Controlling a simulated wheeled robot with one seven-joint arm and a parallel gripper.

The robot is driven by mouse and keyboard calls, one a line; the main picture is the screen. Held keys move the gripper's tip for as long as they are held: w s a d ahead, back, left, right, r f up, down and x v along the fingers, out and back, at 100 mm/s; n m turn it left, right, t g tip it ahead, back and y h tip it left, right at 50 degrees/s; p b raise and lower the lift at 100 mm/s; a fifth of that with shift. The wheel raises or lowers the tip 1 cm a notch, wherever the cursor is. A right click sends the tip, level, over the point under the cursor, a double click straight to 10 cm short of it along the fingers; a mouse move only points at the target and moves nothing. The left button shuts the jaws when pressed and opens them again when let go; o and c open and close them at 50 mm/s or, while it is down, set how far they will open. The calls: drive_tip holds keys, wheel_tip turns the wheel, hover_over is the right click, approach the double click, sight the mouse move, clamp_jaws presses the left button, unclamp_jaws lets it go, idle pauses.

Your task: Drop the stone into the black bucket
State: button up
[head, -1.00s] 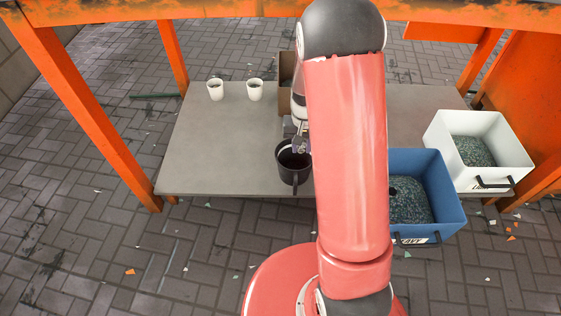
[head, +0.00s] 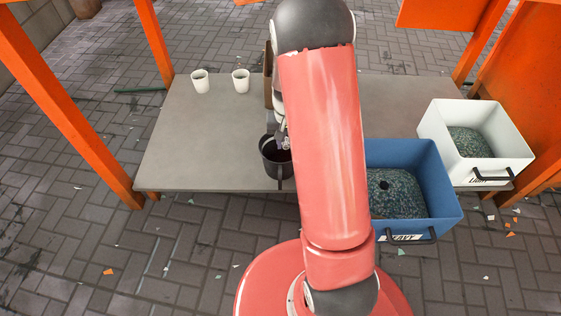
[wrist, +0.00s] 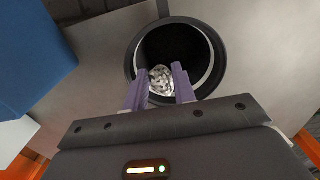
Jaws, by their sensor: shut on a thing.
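The stone (wrist: 161,80) is speckled white and grey and sits between my gripper's fingertips (wrist: 160,88) in the wrist view. My gripper is shut on it. The black bucket (wrist: 218,58) is directly below, and the stone shows against its dark opening, near the rim closest to the gripper body. In the head view the bucket (head: 268,160) stands near the table's front edge, partly hidden by my arm. My gripper (head: 284,142) is at its mouth there; the stone is too small to tell in that view.
The grey table (head: 200,140) is clear on the left. Two white cups (head: 200,82) stand at the back left. A blue bin (head: 448,190) and a white bin (head: 520,150) hold granules at the right. A brown box (head: 268,75) is partly hidden behind my arm. Orange posts flank the table.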

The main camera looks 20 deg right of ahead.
drive_tip(key=o, duration=1.1)
drive_tip(key=shift+c, duration=0.2)
wheel_tip(320, 180, up, 8)
drive_tip(key=shift+f+p, duration=0.2)
drive_tip(key=shift+p, duration=0.75)
drive_tip(key=shift+r, duration=0.15)
